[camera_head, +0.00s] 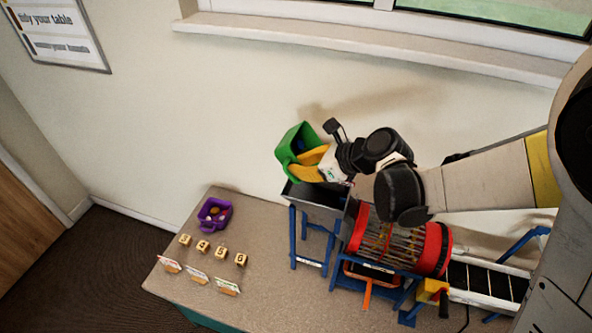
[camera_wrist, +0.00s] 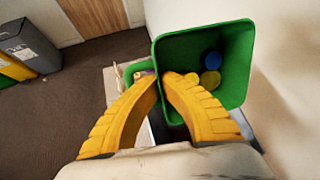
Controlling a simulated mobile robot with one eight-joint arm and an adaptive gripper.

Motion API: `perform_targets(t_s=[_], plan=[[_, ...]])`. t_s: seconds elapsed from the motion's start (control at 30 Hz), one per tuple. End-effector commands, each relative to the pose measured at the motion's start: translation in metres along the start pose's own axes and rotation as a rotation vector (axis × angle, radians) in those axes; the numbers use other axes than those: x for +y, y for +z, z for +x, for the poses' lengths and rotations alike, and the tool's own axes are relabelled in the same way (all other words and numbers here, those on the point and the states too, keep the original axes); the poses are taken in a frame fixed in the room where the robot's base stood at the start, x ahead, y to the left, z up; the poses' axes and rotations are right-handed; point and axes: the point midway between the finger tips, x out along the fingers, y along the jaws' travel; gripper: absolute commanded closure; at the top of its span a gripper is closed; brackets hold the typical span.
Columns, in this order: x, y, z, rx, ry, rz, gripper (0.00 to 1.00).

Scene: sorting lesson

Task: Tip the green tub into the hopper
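The green tub (camera_head: 288,148) is up in the air at the back of the table, tilted, just above and left of the grey hopper (camera_head: 322,196). My gripper (camera_head: 303,163), with yellow fingers, is shut on the tub. In the wrist view the fingertips (camera_wrist: 162,76) close in at the green handle beside the tub (camera_wrist: 240,65); the exact contact is partly hidden. The tub's open mouth shows a blue piece (camera_wrist: 210,60) and yellow pieces (camera_wrist: 210,80) inside.
A red-ended drum (camera_head: 362,228) is right of the hopper, with a conveyor (camera_head: 485,280) beyond it. A purple tub (camera_head: 222,222), several letter cubes (camera_head: 203,246) and cards (camera_head: 197,274) are at the table's left. The wall is close behind the green tub.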

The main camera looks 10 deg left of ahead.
Motion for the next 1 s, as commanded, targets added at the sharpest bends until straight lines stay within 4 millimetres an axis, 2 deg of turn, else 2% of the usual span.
perform_targets(t_s=[1.0], plan=[[0.0,-0.019,0.001,-0.305,0.0,0.058,1.0]])
